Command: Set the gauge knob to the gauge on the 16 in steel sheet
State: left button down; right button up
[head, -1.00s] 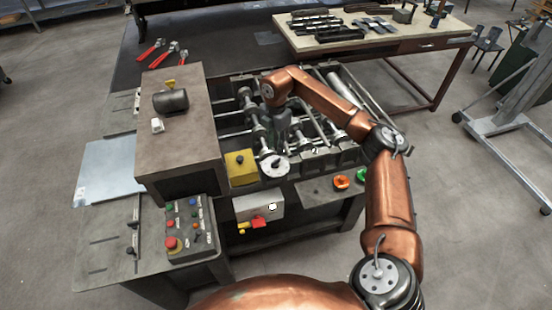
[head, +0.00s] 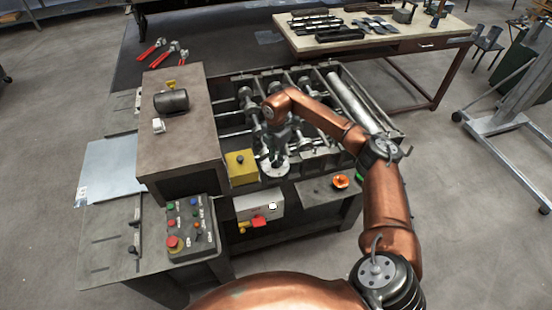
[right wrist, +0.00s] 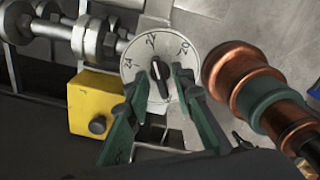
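The gauge knob is a black pointer knob (right wrist: 160,82) on a white round dial (right wrist: 147,57) marked 20, 22 and 24. Its upper end points roughly toward 22 in the right wrist view. My right gripper (right wrist: 160,72) has its green fingers on either side of the knob, with gaps visible, so it looks open around it. In the head view the right gripper (head: 272,155) is over the dial (head: 276,172) and hides the knob. The steel sheet (head: 110,165) lies flat at the machine's left, with a small label too small to read. My left gripper is out of view.
A yellow block (head: 241,168) stands just left of the dial, and it shows in the right wrist view (right wrist: 93,104). Metal rollers and shafts (head: 305,130) lie behind. A button panel (head: 188,228) is at front left, and an orange knob (head: 340,181) at the right.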

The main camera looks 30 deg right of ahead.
grip_shut()
dwell(0.4)
jog(key=n+b, duration=0.1)
jog(key=n, duration=0.4)
jog(key=shift+n, duration=0.3)
jog(key=n+b, duration=0.1)
jog(key=n, duration=0.4)
jog(key=shift+n, duration=0.7)
jog(key=shift+o, duration=0.8)
grip_release()
